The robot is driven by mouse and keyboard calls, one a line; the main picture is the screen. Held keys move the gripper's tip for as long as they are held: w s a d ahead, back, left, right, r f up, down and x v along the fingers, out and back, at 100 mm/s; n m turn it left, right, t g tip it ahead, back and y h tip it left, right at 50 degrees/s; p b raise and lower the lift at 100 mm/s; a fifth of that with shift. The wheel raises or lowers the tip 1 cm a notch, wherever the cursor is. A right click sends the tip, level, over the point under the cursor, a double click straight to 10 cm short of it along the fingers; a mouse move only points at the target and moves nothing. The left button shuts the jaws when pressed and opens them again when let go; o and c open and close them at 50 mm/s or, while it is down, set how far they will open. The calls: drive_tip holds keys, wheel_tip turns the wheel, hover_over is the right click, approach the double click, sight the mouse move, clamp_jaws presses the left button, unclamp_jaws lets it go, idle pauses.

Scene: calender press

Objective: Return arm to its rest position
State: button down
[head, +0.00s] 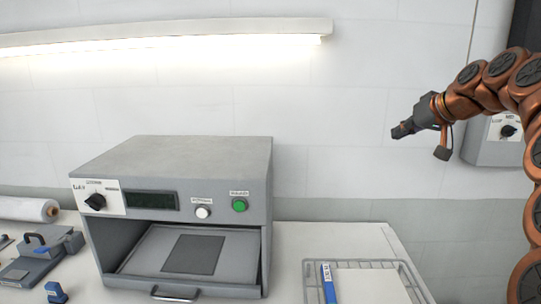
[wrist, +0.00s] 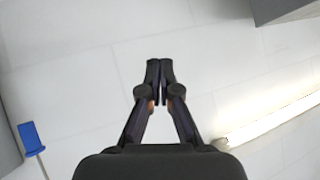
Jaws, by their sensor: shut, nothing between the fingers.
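My gripper (head: 402,131) is held up in the air at the right of the head view, pointing left, in front of the white wall. My copper-coloured arm curves down along the right edge. In the wrist view my gripper (wrist: 160,66) has its two dark fingers together at the tips, with nothing between them. It is well above the table and to the right of the press (head: 200,155), apart from both.
The grey press has its drawer (head: 185,262) open inside, holding a dark square plate (head: 193,254). A wire tray (head: 366,266) with a blue-handled item (head: 328,284) stands right of it. A wall box (head: 497,140) is behind my arm. A lamp (head: 165,35) hangs above.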

drive_tip(key=s+a+f+g, duration=0.6)
drive_tip(key=s+a+f, duration=0.95)
drive_tip(key=s, duration=0.25)
drive_tip(key=s+f+g+h, duration=0.1)
drive_tip(key=s+f+g, duration=0.1)
drive_tip(key=s+f, duration=0.3)
drive_tip(key=s+d+f+g+h, duration=0.1)
drive_tip(key=s+f, duration=0.5)
drive_tip(key=s, duration=0.7)
drive_tip(key=s+d+f+g+h, duration=0.1)
drive_tip(key=s+f+g, duration=0.1)
drive_tip(key=s+f, duration=0.4)
drive_tip(key=s, duration=0.3)
drive_tip(key=shift+s+f+m+g+h, duration=0.25)
drive_tip(key=shift+s+m+g+h, duration=0.1)
drive_tip(key=shift+m+g+h, duration=0.05)
